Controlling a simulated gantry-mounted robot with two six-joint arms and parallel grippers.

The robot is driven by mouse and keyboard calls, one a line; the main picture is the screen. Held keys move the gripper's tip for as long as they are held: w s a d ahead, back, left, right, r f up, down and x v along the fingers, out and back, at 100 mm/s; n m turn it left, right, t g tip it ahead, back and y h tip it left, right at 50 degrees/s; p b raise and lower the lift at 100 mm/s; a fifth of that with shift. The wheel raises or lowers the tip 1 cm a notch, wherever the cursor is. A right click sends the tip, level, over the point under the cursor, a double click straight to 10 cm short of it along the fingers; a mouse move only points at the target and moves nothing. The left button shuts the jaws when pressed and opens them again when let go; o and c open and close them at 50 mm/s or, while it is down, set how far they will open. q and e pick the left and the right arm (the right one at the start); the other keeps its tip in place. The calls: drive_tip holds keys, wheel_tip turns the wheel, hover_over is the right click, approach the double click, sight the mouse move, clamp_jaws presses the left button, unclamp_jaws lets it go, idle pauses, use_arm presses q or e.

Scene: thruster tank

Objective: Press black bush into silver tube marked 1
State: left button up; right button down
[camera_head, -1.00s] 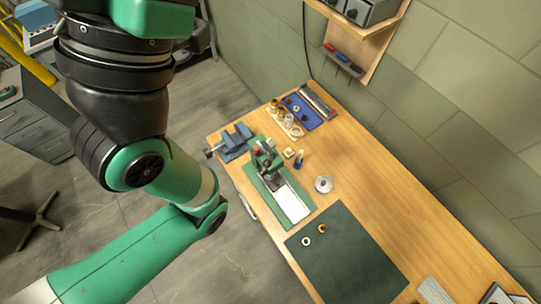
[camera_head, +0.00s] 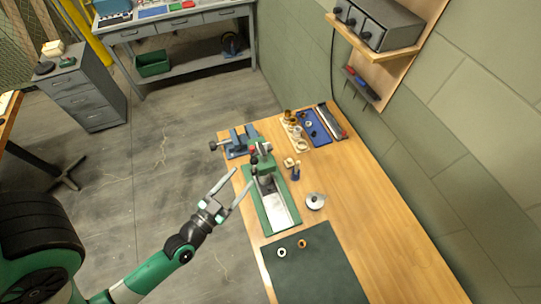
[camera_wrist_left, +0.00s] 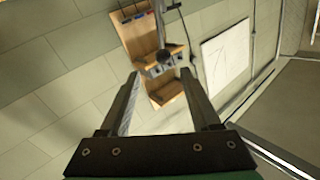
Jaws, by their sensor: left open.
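My left gripper (camera_head: 244,176) is open and empty, left of the green arbor press (camera_head: 262,170) and just off the bench's left edge. In the left wrist view its two fingers (camera_wrist_left: 159,74) are spread apart, with nothing between them but distant wall and shelf. Small dark pieces, possibly bushes, lie on the blue tray (camera_head: 319,139) at the back of the bench. Silver and brass cylinders (camera_head: 297,131) stand on a light wooden rack beside it. No mark 1 is readable, so I cannot tell which tube it is. My right gripper is not in view.
A blue vise (camera_head: 238,143) sits at the bench's back-left corner. A silver ring (camera_head: 282,252) and a brass ring (camera_head: 302,243) lie on the dark green mat (camera_head: 318,270). A round metal part (camera_head: 315,201) is right of the press. The wooden bench's right side (camera_head: 375,220) is clear.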

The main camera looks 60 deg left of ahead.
sight(255, 160)
use_arm(q)
drive_tip(key=x, duration=1.1)
drive_tip(key=shift+w+a+f+p, duration=0.1)
drive_tip(key=shift+a+p, duration=0.25)
drive_tip(key=shift+p, duration=0.05)
drive_tip(key=shift+c, duration=0.3)
clamp_jaws()
idle(0.5)
